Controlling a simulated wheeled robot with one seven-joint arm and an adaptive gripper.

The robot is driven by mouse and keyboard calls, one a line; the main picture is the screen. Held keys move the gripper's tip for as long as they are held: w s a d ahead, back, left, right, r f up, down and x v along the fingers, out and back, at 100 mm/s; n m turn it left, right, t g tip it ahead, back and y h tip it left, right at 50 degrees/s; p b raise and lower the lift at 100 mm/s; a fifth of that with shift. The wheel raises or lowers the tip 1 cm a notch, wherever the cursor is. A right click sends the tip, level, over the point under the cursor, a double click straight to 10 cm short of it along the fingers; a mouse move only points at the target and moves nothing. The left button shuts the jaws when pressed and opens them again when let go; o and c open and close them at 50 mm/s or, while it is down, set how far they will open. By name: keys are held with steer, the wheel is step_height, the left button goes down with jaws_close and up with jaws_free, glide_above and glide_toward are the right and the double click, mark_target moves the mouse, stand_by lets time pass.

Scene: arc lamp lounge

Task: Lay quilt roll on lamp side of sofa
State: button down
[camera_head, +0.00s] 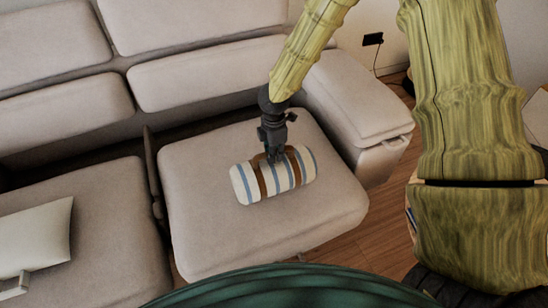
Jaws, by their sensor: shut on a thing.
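The quilt roll (241,184) is a cream cylinder with blue stripes and brown bands. It is over the right seat cushion (205,235) of the beige sofa, and appears to touch or nearly touch it. My gripper (275,158) comes down from above and is shut on the quilt roll near its middle; the fingertips are partly hidden against it. The roll lies level, tilted slightly up toward the right. The lamp itself is not identifiable in this view.
The sofa's right armrest (357,97) stands just right of the cushion. A cream pillow (36,237) lies on the left seat cushion (110,220). A dark gap separates the two seats. A wall outlet with a cord (373,39) is behind the armrest. Bare seat surrounds the roll.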

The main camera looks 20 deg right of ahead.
steer(key=shift+f, duration=1.4)
steer(key=c, duration=1.3)
jaws_free()
steer(key=shift+c, duration=0.2)
step_height(320, 180, up, 12)
steer(key=shift+r, duration=0.1)
